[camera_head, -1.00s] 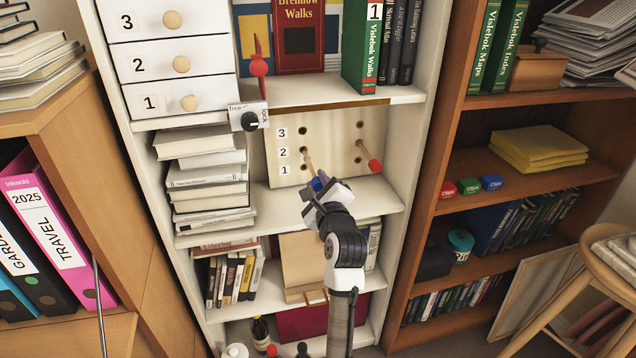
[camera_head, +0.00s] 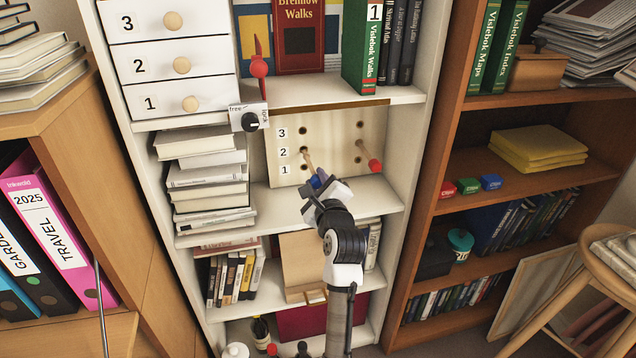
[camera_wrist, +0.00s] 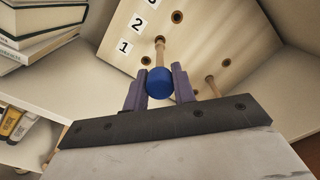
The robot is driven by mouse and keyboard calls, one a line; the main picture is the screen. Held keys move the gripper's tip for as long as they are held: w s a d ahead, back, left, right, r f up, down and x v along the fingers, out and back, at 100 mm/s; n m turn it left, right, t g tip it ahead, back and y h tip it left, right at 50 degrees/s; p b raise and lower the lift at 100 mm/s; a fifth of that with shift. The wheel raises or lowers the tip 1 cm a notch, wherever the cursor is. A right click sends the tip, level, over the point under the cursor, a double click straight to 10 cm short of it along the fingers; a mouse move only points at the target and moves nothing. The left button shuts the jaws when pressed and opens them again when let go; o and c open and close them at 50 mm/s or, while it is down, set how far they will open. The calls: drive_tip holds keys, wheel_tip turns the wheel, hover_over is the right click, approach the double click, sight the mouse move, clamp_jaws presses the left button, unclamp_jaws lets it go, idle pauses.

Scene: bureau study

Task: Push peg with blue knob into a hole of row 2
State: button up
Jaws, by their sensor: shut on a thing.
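The pale board (camera_head: 330,150) stands in the white shelf, with hole rows labelled 1, 2 and 3 from the bottom up. The peg with the blue knob (camera_wrist: 159,82) has its wooden shaft running to the left-hand hole of row 2 (camera_wrist: 160,39). Its far end meets that hole; how deep it sits I cannot tell. Most of the shaft stands out. My gripper (camera_wrist: 160,84) is shut on the blue knob, one purple finger on each side. In the head view my gripper (camera_head: 317,182) hides part of the knob, in front of the board's lower edge.
A peg with a red knob (camera_head: 375,165) sticks out of the board's right side, near my gripper. A stack of books (camera_head: 208,180) stands left of the board. A dial (camera_head: 250,120) marked "free" and "lock" is at the board's upper left.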

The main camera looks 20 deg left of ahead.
sight(314, 172)
drive_tip(key=shift+p+x, duration=0.65)
drive_tip(key=shift+x, duration=1.1)
idle(0.3)
drive_tip(key=o, duration=1.1)
drive_tip(key=shift+c, duration=0.2)
drive_tip(key=shift+o, duration=0.3)
drive_tip(key=o, duration=0.4)
drive_tip(key=shift+p+v, duration=1.7)
drive_tip(key=shift+v, duration=3.35)
